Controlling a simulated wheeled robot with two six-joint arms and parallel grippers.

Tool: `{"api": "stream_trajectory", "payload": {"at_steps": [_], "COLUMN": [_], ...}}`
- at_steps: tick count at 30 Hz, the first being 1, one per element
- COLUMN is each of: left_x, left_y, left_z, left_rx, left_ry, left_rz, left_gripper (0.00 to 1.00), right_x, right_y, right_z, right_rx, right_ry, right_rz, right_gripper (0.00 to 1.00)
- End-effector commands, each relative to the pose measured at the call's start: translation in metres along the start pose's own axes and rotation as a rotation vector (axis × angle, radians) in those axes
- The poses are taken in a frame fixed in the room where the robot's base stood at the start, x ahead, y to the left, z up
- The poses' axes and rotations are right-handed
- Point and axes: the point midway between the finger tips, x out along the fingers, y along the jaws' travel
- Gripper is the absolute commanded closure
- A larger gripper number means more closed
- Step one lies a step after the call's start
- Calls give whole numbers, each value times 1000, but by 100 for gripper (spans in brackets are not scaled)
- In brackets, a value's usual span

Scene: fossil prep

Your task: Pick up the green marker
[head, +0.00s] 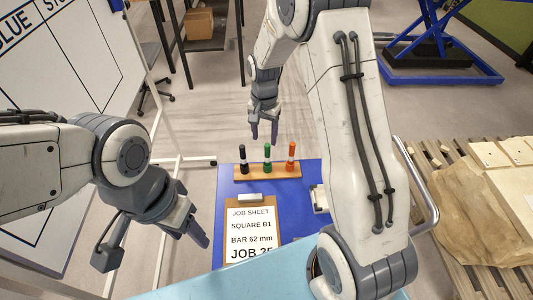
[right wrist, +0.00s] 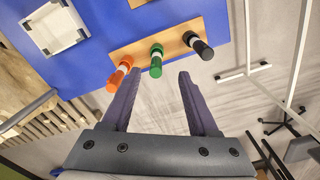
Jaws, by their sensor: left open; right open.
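The green marker (head: 267,155) stands upright in a wooden holder (head: 245,171) on the blue table, between a black marker (head: 243,156) and an orange marker (head: 291,153). The green marker (right wrist: 156,62) also shows in the right wrist view, just beyond and between my fingertips, apart from them. My right gripper (head: 264,131) is open and empty, behind and above the holder in the head view; its fingers (right wrist: 152,78) show in the right wrist view. My left gripper (head: 200,232) is at the lower left, empty, with its jaws open.
A clipboard with a job sheet (head: 251,225) lies on the blue table (head: 304,228) in front of the holder. A small white tray (right wrist: 55,28) sits beside the holder.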

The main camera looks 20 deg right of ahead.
Motion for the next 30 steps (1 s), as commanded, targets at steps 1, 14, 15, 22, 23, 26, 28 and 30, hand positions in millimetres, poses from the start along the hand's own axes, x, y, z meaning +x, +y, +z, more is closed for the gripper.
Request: {"api": "stream_trajectory", "payload": {"at_steps": [1,14,15,22,23,26,28,30], "left_x": [-1,-13,-15,-33,-35,-37,-38,-38], "left_y": [0,1,1,2,2,3,3,3], "left_z": [0,-1,-1,-2,-2,-2,-2,-2], "left_rx": [0,-1,-1,-2,-2,-2,-2,-2], "left_ry": [0,0,0,0,0,0,0,0], "left_rz": [0,0,0,0,0,0,0,0], "left_gripper": [46,46,46,46,46,46,46,46], "right_x": [7,60,62,87,92,104,110,112], "right_y": [3,6,6,6,7,6,6,6], "right_z": [-7,-11,-11,-13,-13,-13,-13,-14], "right_rx": [28,46,46,46,45,45,45,45], "right_ry": [-1,-2,-2,-3,-4,-2,-2,0], "right_rz": [3,4,3,5,6,4,3,2], "right_gripper": [40,40,40,40,40,40,40,40]}}
